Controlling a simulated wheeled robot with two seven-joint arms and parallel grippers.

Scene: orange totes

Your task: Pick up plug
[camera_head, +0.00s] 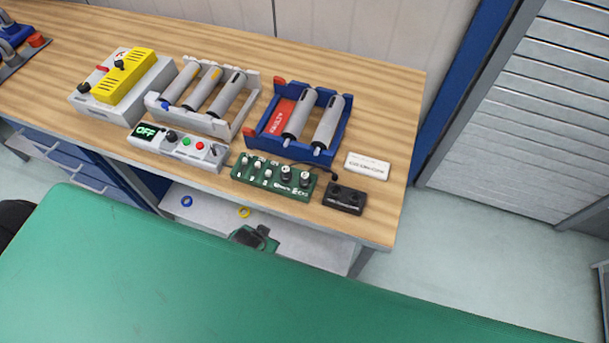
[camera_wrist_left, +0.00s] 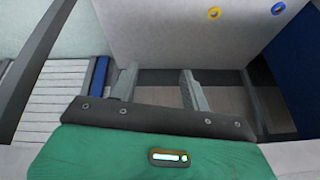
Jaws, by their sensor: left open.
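No part is clearly recognisable as the plug. A thin black cable (camera_head: 318,166) runs near the blue tray toward a black box with round sockets (camera_head: 344,199) at the table's front right; a small dark end lies by that box, too small to tell. My left gripper (camera_wrist_left: 158,84) shows in the left wrist view with its two grey fingers apart and nothing between them. It is low, away from the tabletop items. A green and black part below the table's front edge in the head view may belong to it. My right gripper is not in view.
The wooden table (camera_head: 394,115) carries a green knob box (camera_head: 273,178), a grey control box (camera_head: 178,146), a blue tray (camera_head: 262,143) and a grey tray (camera_head: 207,124) with cylinders, and a white block (camera_head: 367,166). A blue ring (camera_head: 187,201) and a yellow ring (camera_head: 244,212) lie on the lower shelf.

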